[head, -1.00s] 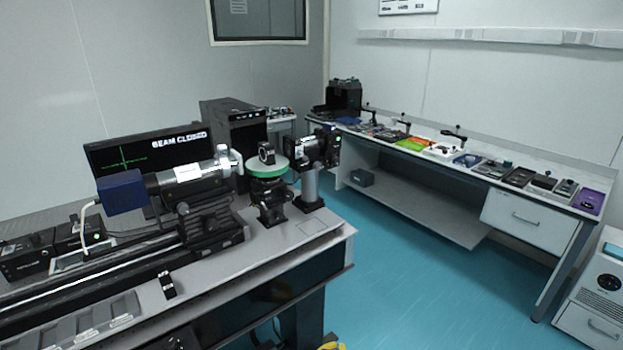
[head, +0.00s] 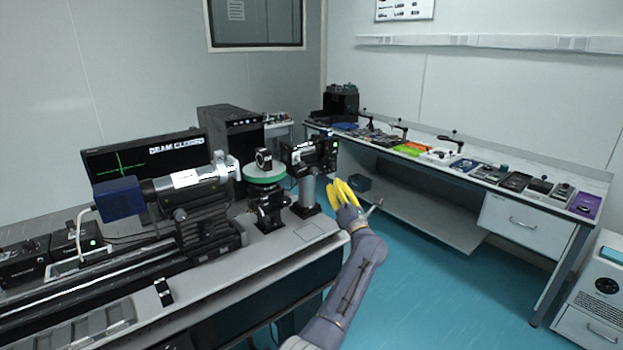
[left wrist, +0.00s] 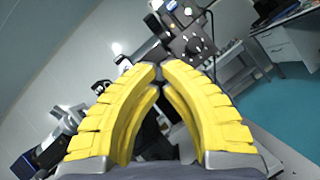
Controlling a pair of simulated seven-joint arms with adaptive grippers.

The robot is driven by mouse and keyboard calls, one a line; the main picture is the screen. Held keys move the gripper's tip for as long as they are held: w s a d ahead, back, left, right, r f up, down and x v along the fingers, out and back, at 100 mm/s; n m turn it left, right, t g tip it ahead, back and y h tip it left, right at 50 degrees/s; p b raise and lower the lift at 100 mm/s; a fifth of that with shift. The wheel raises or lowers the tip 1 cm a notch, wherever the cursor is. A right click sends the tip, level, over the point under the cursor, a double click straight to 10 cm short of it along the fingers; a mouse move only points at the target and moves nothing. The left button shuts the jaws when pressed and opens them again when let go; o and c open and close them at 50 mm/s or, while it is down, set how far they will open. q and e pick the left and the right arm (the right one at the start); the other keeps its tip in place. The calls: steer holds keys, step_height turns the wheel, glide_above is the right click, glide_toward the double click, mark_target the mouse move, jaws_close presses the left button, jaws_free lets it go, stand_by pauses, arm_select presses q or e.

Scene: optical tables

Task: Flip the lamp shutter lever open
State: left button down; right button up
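A blue box (head: 119,198) with a silver-white barrel (head: 182,181) lies over the rail on the optical table, at left in the head view. A pale upright piece (head: 228,167) sits at the barrel's right end; I cannot tell whether it is the shutter lever. A black device with a green light (head: 317,154) stands on a post to the right. A similar black device (left wrist: 188,38) shows beyond my fingertips in the left wrist view. My left gripper (head: 335,181), with yellow fingers, is at the table's right edge, its tips nearly meeting and empty. My right gripper is not visible.
A monitor (head: 146,160) behind the barrel reads "BEAM CLOSED". A bare table patch (head: 317,230) lies at the near right corner. A side bench (head: 590,185) with tools runs along the right wall.

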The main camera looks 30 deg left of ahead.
mark_target(297, 172)
arm_select(q)
steer(key=s+a+f+n+g, duration=0.4)
steer(key=n+g, duration=0.3)
steer(key=n, duration=0.4)
steer(key=shift+s+y, duration=0.3)
steer(key=shift+y, duration=0.1)
steer(key=shift+a, duration=0.15)
steer(key=shift+w+a+r, duration=0.5)
steer(key=shift+a+r, duration=0.4)
steer(key=shift+a, duration=0.3)
steer(key=shift+w+a+r, duration=0.5)
steer(key=shift+a+r, duration=0.35)
steer(key=shift+a, duration=0.3)
steer(key=shift+w+a+r, duration=0.5)
steer(key=shift+a+r, duration=0.4)
steer(key=shift+a, duration=0.3)
steer(key=shift+s, duration=0.1)
